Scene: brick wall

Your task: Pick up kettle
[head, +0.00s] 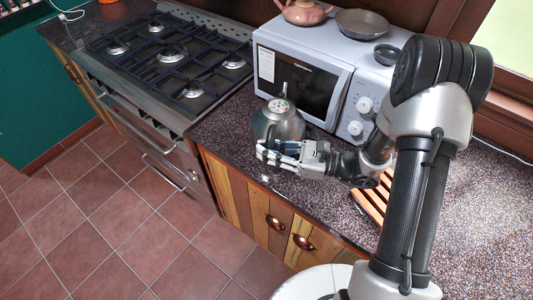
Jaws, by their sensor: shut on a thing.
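The kettle (287,124) is a rounded grey metal pot with a light round lid top and a dark knob. It is on or just above the dark speckled counter, in front of the microwave; I cannot tell whether it touches the counter. My gripper (264,151) reaches in from the right and is shut on the kettle at its near lower side. The fingers cover that part of the kettle, so the exact hold is hidden.
The white microwave (345,77) stands close behind the kettle, with a teapot (303,11), a pan (361,23) and a small bowl (387,54) on top. A gas stove (165,62) is at left. A wooden slatted rack (376,197) lies right, partly behind my arm.

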